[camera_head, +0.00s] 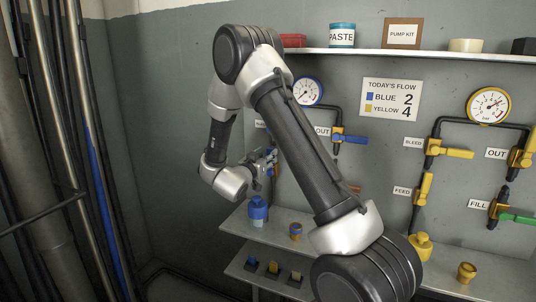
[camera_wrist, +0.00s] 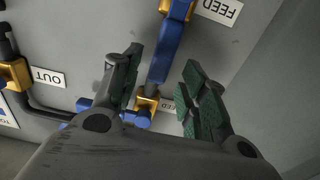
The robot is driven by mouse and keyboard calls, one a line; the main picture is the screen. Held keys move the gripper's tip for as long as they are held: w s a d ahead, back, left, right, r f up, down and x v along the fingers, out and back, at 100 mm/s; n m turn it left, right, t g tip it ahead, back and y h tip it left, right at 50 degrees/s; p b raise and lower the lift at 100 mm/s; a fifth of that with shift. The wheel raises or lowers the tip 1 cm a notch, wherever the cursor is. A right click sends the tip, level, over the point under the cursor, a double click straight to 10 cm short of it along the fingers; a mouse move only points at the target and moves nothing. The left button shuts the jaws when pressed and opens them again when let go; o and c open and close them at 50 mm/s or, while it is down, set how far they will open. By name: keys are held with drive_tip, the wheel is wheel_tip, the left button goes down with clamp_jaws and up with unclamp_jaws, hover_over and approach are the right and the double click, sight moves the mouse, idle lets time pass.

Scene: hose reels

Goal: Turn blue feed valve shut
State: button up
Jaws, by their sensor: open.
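The blue feed valve shows in the wrist view, with its gold body (camera_wrist: 178,9) at the top and its long blue lever (camera_wrist: 164,52) running along the pipe. An upside-down FEED label (camera_wrist: 222,10) sits beside it. My gripper (camera_wrist: 160,68) is open, with one dark green-padded finger on each side of the lever. Clear gaps show between lever and pads, and I cannot tell their depth. In the head view my gripper (camera_head: 266,160) is near the wall at the left panel, and the feed valve cannot be made out there behind my arm.
Close by in the wrist view are another gold valve (camera_wrist: 147,100), its label partly hidden, and the OUT valve (camera_wrist: 14,74). In the head view, yellow-lever valves (camera_head: 434,148) stand to the right. A shelf below holds a blue-capped item (camera_head: 258,209).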

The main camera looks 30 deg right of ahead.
drive_tip(key=shift+x, duration=1.9)
drive_tip(key=shift+c, duration=0.2)
clamp_jaws()
